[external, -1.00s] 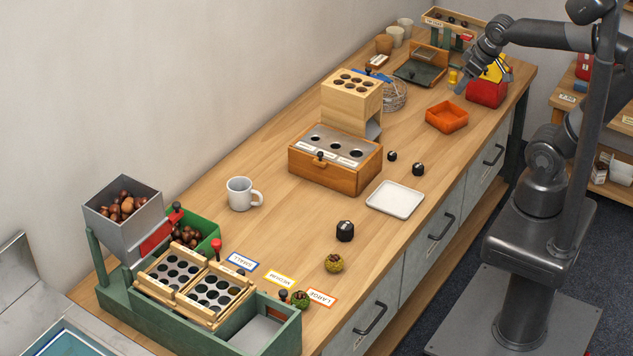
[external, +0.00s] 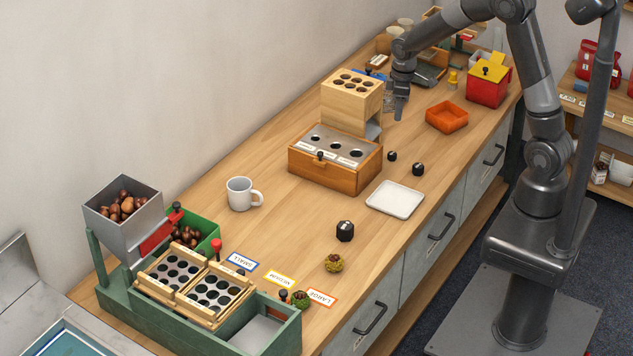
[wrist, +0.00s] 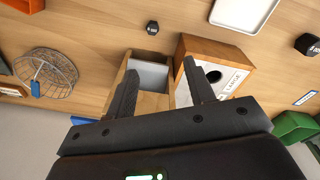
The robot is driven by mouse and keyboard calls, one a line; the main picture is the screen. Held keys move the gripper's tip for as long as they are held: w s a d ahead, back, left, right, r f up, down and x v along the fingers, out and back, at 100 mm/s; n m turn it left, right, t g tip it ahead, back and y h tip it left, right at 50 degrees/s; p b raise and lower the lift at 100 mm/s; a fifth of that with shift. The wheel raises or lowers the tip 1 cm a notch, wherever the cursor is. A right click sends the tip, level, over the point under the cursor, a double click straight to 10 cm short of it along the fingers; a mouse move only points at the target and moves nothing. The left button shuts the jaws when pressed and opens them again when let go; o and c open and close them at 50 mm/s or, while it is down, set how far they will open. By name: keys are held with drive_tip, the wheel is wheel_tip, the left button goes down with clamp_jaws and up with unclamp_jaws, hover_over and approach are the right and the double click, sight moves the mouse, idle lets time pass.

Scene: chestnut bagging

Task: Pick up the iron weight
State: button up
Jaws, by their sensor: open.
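Three dark iron weights stand on the bench: a large one (external: 345,231) in front of the white tray, a medium one (external: 417,169) behind the tray, and a small one (external: 392,156) near the wooden box. The wrist view shows one weight (wrist: 152,27) at the top and the large one (wrist: 307,44) at the right edge; which of the other two the first is, I cannot tell. My gripper (external: 399,114) is open and empty, above the bench beside the tall wooden block. In the wrist view its fingers (wrist: 160,70) are spread over the block and box.
The wooden block (external: 350,100) and holed box (external: 333,175) stand close to my gripper. A wire basket (wrist: 45,78) is beside it. The orange tray (external: 447,116), white tray (external: 395,200) and mug (external: 241,194) stand around it.

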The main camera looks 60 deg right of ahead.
hover_over(391, 153)
wheel_tip(391, 153, down, 7)
drive_tip(key=shift+n+g, duration=0.4)
drive_tip(key=shift+n, duration=0.1)
wheel_tip(391, 153, down, 11)
drive_tip(key=shift+a+r, duration=0.1)
drive_tip(key=shift+c, duration=0.6)
clamp_jaws()
drive_tip(key=shift+r, duration=0.55)
drive_tip(key=r, duration=0.2)
drive_tip(key=d+r, duration=0.1)
drive_tip(key=shift+s+r, duration=0.25)
drive_tip(key=shift+r, duration=0.1)
drive_tip(key=s+d+r, duration=0.6)
drive_tip(key=d, duration=0.2)
drive_tip(key=shift+s+d, duration=0.15)
drive_tip(key=shift+s, duration=0.15)
